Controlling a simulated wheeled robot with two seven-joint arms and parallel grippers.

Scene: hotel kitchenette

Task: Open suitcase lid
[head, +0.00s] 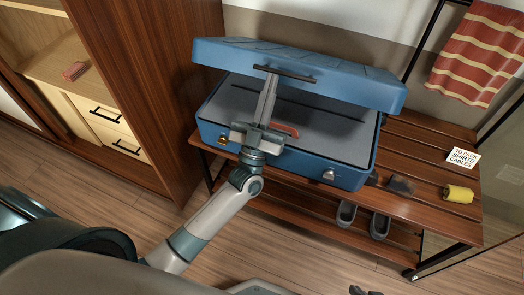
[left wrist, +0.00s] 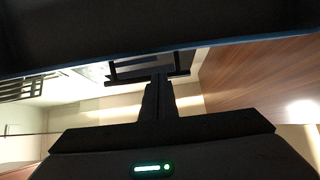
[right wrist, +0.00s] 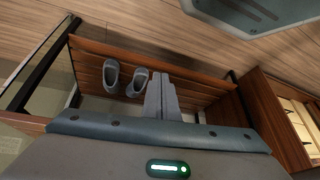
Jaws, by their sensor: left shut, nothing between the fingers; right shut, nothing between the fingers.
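The blue suitcase (head: 222,137) stands on a slatted wooden bench. Its lid (head: 350,83) is partly raised and tilted, with a dark handle (head: 284,74) on its front edge. The grey inside of the base shows below the lid. My left gripper (head: 269,82) is shut and empty, its fingers pointing up at the lid's front edge by the handle. The left wrist view shows the fingertips (left wrist: 158,82) close to the handle (left wrist: 150,66); contact is unclear. My right gripper (right wrist: 162,80) is shut and empty, away from the suitcase, facing the bench's lower shelf.
Grey shoes (head: 362,218) are on the bench's lower shelf. A yellow roll (head: 458,193), a dark item (head: 402,185) and a white note card (head: 463,158) lie on the bench (head: 425,208) right of the suitcase. A wooden wardrobe (head: 150,90) stands close on the left. A striped towel (head: 478,52) hangs at upper right.

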